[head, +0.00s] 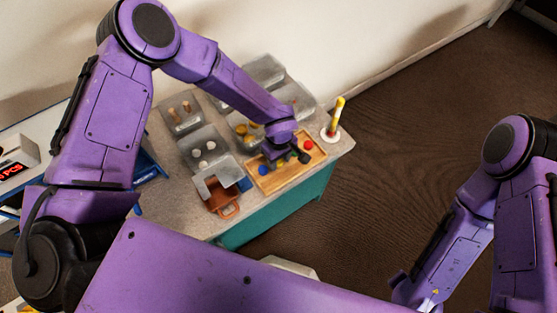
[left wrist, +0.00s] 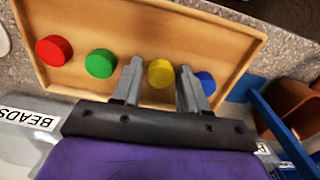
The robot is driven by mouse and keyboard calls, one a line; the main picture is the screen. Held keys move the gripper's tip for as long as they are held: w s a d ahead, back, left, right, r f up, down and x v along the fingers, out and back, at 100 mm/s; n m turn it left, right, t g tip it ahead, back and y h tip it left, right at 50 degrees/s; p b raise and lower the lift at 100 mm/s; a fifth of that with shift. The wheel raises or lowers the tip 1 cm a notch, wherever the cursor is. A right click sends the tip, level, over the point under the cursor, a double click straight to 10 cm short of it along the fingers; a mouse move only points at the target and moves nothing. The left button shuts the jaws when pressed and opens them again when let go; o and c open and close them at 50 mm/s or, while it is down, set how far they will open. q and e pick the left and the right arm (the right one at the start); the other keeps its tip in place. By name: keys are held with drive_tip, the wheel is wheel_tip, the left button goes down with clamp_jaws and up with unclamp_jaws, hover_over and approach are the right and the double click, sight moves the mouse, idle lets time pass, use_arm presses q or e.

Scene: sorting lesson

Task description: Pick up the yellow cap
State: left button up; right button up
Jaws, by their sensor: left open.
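The yellow cap (left wrist: 161,73) lies on a shallow wooden tray (left wrist: 215,28), in a row with a red cap (left wrist: 54,51), a green cap (left wrist: 100,63) and a blue cap (left wrist: 204,84). My left gripper (head: 286,160) is over the tray in the head view, pointing down. In the left wrist view its jaws are open, with one finger on each side of the yellow cap. The green cap is just outside one finger; the blue cap is partly behind the other. In the head view the gripper hides the yellow cap. My right gripper does not show.
Several grey bins (head: 204,147) with small parts stand beside the tray (head: 268,184). A brown container (head: 222,204) is near the counter's front edge. A yellow stick on a white base (head: 333,134) stands at the right corner. Floor is clear to the right.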

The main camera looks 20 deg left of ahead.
use_arm(q)
drive_tip(key=shift+s+r, duration=0.15)
drive_tip(key=shift+c, duration=0.2)
clamp_jaws()
